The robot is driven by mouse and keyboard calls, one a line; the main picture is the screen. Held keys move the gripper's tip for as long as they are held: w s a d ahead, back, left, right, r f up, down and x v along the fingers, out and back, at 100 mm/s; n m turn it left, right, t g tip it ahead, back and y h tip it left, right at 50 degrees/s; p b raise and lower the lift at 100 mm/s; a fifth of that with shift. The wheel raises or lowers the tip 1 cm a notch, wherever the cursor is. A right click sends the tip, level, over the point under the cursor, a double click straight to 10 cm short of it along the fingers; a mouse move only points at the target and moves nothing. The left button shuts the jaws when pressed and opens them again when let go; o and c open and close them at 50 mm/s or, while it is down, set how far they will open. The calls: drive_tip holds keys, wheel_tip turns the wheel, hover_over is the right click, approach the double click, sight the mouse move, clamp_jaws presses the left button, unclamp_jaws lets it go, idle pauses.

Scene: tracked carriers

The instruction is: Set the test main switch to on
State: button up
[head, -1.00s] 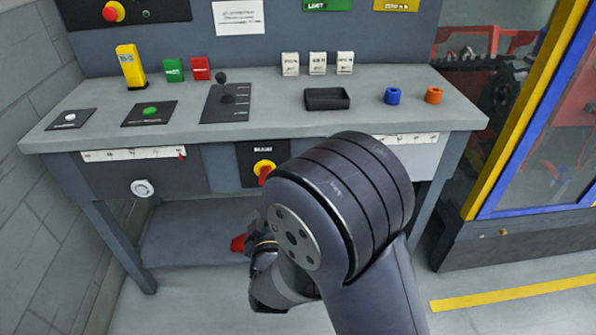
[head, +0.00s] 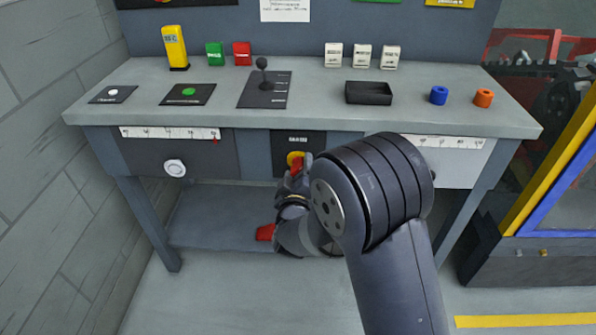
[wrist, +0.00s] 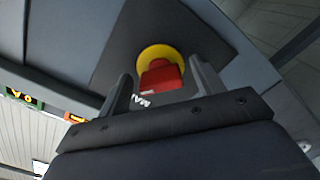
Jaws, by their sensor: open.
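The main switch (head: 295,160) is a red handle on a yellow disc, set on a dark plate (head: 312,139) on the bench front. In the wrist view, the red handle (wrist: 161,77) and the yellow disc (wrist: 158,52) show close ahead. My gripper (wrist: 160,85) is open, with one finger on each side of the red handle. Whether the fingers touch it I cannot tell. In the head view my gripper (head: 299,172) is in front of the switch and partly hides it. The handle's exact angle is hard to read.
The bench top (head: 320,104) carries a lever (head: 263,75), a black tray (head: 368,93), a blue ring (head: 439,95) and an orange ring (head: 483,98). A white knob (head: 175,168) is left of the switch. A red object (head: 265,232) shows below. A blue and yellow frame stands at right.

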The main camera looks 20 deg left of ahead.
drive_tip(key=shift+w, duration=0.1)
drive_tip(key=shift+c, duration=0.4)
drive_tip(key=c, duration=0.9)
drive_tip(key=shift+f+m+b, duration=0.1)
drive_tip(key=shift+m+b, duration=0.25)
drive_tip(key=shift+m, duration=0.05)
drive_tip(key=m+b, duration=0.3)
drive_tip(key=shift+a+f, duration=0.1)
drive_tip(key=m+b, duration=0.2)
drive_tip(key=m, duration=0.1)
drive_tip(key=shift+m+b, duration=0.3)
drive_tip(key=shift+m, duration=0.1)
drive_tip(key=shift+m+b, duration=0.8)
drive_tip(key=shift+m, duration=0.5)
